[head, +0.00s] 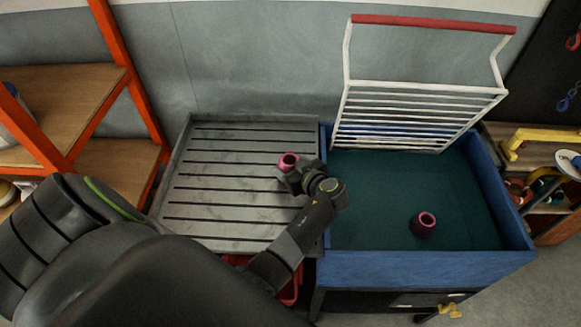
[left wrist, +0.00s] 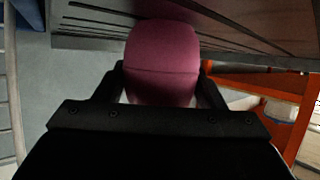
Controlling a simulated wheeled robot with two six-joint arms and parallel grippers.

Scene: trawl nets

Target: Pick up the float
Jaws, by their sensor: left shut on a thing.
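My right gripper is not in view.
The slatted table (head: 215,190) adjoins the blue bin (head: 420,267) on its right. A white rack with a red top bar (head: 415,105) stands at the bin's back. Orange-framed shelves (head: 139,70) are at left; a yellow-handled item (head: 540,138) is at right.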

